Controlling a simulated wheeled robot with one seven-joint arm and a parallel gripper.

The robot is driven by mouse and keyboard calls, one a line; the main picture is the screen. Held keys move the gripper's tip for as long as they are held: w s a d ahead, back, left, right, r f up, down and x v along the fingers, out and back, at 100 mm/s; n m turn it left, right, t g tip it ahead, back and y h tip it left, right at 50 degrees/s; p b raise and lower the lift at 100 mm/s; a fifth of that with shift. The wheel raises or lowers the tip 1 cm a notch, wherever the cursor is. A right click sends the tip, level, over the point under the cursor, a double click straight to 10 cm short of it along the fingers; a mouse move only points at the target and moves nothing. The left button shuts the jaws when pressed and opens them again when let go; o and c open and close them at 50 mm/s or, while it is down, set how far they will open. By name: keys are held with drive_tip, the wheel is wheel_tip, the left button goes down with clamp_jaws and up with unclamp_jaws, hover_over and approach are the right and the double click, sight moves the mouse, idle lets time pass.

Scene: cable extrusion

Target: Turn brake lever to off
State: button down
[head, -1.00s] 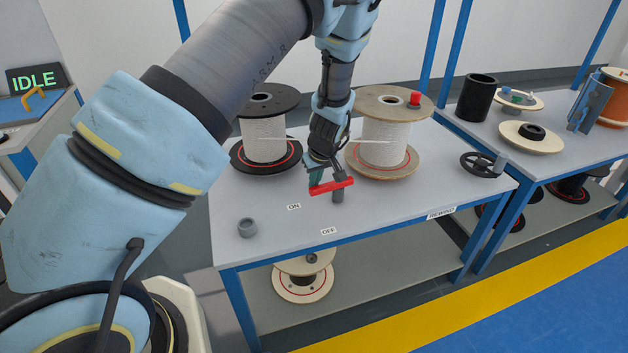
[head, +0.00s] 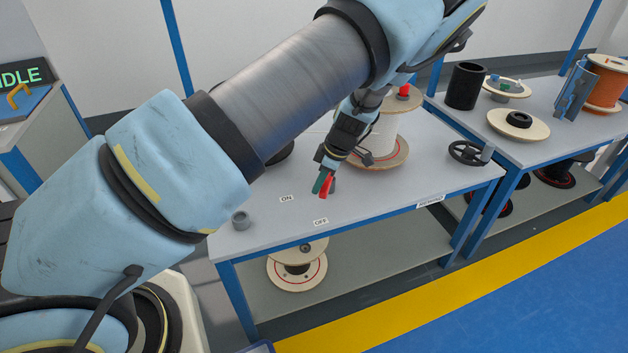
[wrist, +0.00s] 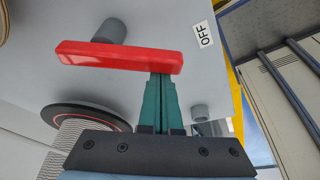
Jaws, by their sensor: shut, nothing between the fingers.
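The red brake lever (head: 326,188) sits on a grey post on the table; its near end points roughly toward the OFF label (head: 320,222). The ON label (head: 286,199) lies further left. In the wrist view the red lever (wrist: 112,57) crosses the upper left, with its grey post (wrist: 110,31) behind it and the OFF label (wrist: 204,35) just beyond its right end. My gripper (head: 318,187) is shut and empty, its teal fingers beside the lever's left side. In the wrist view the fingertips (wrist: 162,78) are at the lever's right end; contact seems likely but is not certain.
A wooden-flanged spool (head: 380,150) stands behind my gripper, partly hidden. A small grey cup (head: 240,220) stands at the table's left. A black handwheel (head: 468,153) is at the right. The table front around the labels is clear.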

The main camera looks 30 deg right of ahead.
drive_tip(key=shift+s+d, duration=0.25)
drive_tip(key=shift+s, duration=0.1)
drive_tip(key=shift+s+d, duration=0.1)
idle(0.4)
